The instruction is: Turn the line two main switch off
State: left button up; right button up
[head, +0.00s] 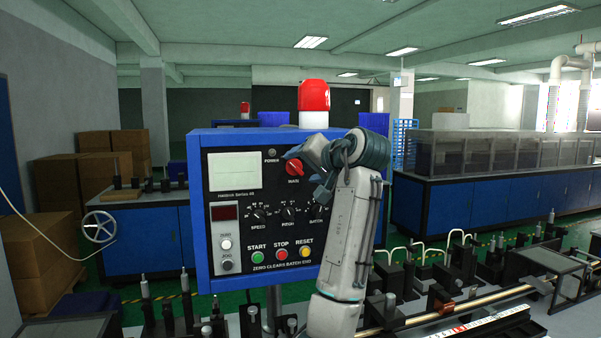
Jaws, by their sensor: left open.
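I cannot tell whether the fingers touch the knob. My left wrist and forearm cover the panel's right part. My right gripper is not in view.
START, STOP and RESET buttons (281,254) sit low on the panel, below several black dials (289,212). A red beacon (313,96) tops the box. A rail with metal fixtures (460,305) runs at lower right. Cardboard boxes (60,200) stand at left.

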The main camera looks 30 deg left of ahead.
pick_arm(q)
jog(key=b+v, duration=0.2)
jog(key=v, duration=0.6)
jog(key=shift+d, duration=0.25)
jog(key=shift+s, duration=0.1)
